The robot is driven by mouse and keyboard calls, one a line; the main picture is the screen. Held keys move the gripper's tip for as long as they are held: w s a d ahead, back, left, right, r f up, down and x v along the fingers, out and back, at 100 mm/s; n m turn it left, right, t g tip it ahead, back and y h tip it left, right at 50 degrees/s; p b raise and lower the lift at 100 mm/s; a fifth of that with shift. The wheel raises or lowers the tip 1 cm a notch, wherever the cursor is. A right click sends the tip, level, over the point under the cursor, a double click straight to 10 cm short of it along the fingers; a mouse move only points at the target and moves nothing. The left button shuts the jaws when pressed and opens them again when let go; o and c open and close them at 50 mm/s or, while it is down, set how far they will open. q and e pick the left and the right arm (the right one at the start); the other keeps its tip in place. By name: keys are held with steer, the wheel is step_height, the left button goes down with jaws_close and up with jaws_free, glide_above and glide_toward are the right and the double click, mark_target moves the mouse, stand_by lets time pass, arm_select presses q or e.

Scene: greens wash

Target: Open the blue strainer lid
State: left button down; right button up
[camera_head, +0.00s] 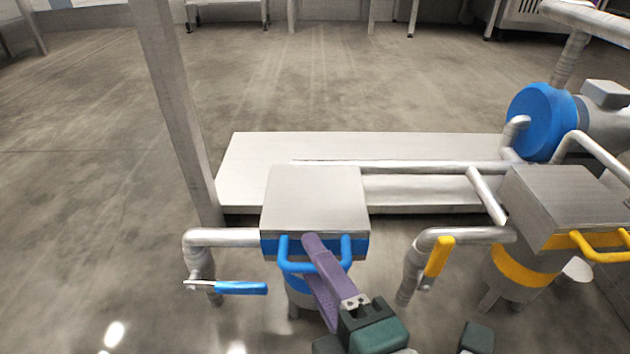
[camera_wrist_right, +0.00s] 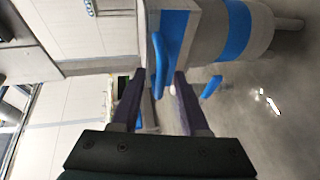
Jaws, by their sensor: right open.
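The blue strainer is a boxy unit with a flat grey lid (camera_head: 316,198) lying level and closed on top. A blue band and a blue U-shaped handle (camera_head: 347,252) are on its front. My right gripper (camera_head: 314,252) reaches up from below, its purple fingers at the handle. It is open. In the right wrist view the blue handle (camera_wrist_right: 158,66) shows between the two fingertips (camera_wrist_right: 158,82). I cannot tell whether the fingers touch it. My left gripper is not in view.
A blue-handled valve lever (camera_head: 240,288) is on the pipe left of the strainer. A yellow strainer (camera_head: 560,200) with a yellow valve lever (camera_head: 439,257) stands to the right. A blue round pump part (camera_head: 542,122) is behind it. A grey post (camera_head: 175,110) rises at the left.

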steer(key=shift+w+a+f, duration=0.1)
steer(key=shift+w+a, duration=0.05)
steer(key=shift+w, duration=0.2)
steer(key=shift+c, duration=0.4)
jaws_close()
stand_by(0.9)
